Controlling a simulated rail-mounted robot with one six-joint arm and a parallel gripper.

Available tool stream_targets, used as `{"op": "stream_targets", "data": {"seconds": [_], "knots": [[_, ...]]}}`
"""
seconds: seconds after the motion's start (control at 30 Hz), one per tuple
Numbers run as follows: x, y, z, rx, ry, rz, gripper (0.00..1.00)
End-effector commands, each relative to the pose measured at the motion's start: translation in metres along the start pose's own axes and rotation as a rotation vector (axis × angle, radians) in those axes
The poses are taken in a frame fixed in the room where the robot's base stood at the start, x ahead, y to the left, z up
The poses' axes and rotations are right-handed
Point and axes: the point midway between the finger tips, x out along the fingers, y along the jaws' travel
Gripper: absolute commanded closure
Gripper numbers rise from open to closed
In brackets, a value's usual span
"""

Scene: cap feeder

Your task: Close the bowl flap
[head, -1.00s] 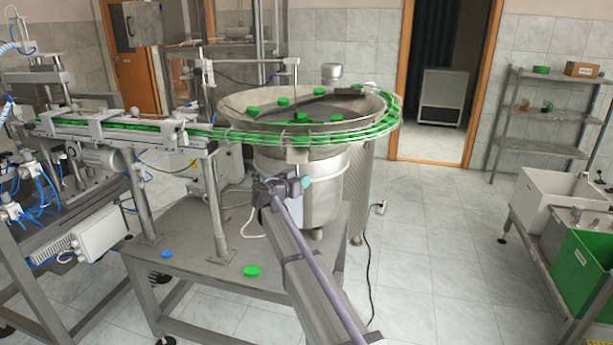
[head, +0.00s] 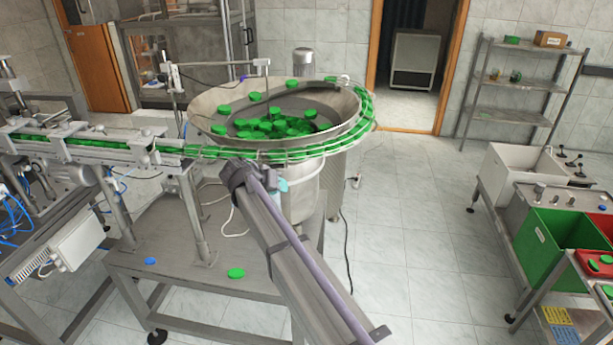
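The round metal feeder bowl (head: 205,125) stands on the steel table. A heap of green caps (head: 270,127) lies on its floor, with a few more around the inner slope. I cannot pick out the flap clearly in or on the bowl. My gripper (head: 236,172) is below the bowl's near rim, at the front left, by the green cap track. Its fingers are too small and dark to tell whether they are open or shut. A small cyan part (head: 283,185) shows just right of it; I cannot tell what it belongs to.
The conveyor (head: 85,143) runs left from the bowl. A green cap (head: 236,273) and a blue cap (head: 150,261) lie on the table (head: 190,275). Floor between is clear.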

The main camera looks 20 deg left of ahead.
Motion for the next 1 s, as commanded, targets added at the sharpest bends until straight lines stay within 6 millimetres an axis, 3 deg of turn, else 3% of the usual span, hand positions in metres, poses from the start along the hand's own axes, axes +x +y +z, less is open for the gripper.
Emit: {"op": "stream_targets", "data": {"seconds": [0.73, 0.77, 1.0], "knots": [[-0.0101, 0.0063, -0.005, -0.002, 0.003, 0.002, 1.0], [-0.0101, 0.0063, -0.005, -0.002, 0.003, 0.002, 0.66], [-0.0099, 0.0061, -0.0048, -0.002, 0.002, 0.001, 0.43]]}}
